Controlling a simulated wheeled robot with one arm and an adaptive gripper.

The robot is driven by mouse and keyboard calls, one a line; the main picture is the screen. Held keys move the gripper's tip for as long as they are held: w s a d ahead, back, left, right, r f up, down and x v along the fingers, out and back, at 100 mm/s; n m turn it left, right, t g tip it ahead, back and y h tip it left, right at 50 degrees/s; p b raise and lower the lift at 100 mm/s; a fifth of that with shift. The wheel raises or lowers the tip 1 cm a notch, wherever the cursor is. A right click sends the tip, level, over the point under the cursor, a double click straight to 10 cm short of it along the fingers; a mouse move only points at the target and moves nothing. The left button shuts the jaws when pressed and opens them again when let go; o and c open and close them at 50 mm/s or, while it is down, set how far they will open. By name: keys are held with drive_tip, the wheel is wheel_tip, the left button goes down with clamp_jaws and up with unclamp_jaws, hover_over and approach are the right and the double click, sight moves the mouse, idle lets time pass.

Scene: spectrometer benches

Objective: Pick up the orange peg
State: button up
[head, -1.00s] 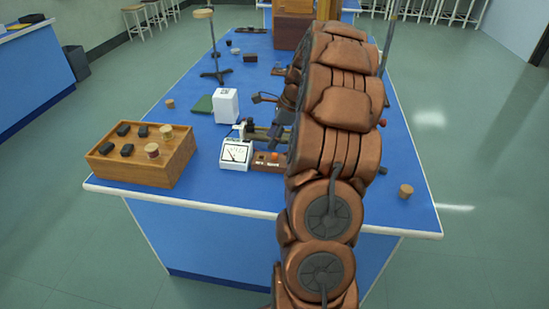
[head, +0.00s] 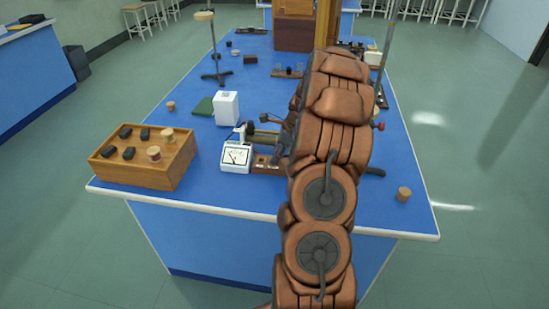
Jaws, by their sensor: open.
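I cannot make out the orange peg for certain. A small wooden base (head: 264,163) beside the white meter (head: 236,156) sits near the front of the blue bench, and its right part is hidden behind my arm. My gripper (head: 283,146) shows only as a dark part at the left side of my arm, low over the right end of this base. It is open; most of it is hidden by the arm, and I see nothing held.
A wooden box (head: 140,172) with dark pieces and round corks stands at the front left. A cork (head: 404,194) stands at the right edge.

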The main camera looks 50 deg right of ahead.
drive_tip(key=shift+w+a+f, duration=0.1)
drive_tip(key=shift+f, duration=0.3)
drive_tip(key=shift+c, duration=0.4)
clamp_jaws()
drive_tip(key=shift+r, duration=0.1)
drive_tip(key=shift+r+b, duration=0.75)
drive_tip(key=shift+r, duration=0.95)
drive_tip(key=s+a+r, duration=0.2)
drive_tip(key=s, duration=0.5)
drive_tip(key=s+a+r+b, duration=0.1)
drive_tip(key=s+a+r, duration=0.1)
drive_tip(key=s, duration=0.6)
drive_tip(key=shift+s+a+r+b, duration=0.15)
drive_tip(key=shift+r+b, duration=0.1)
drive_tip(key=shift+b, duration=0.05)
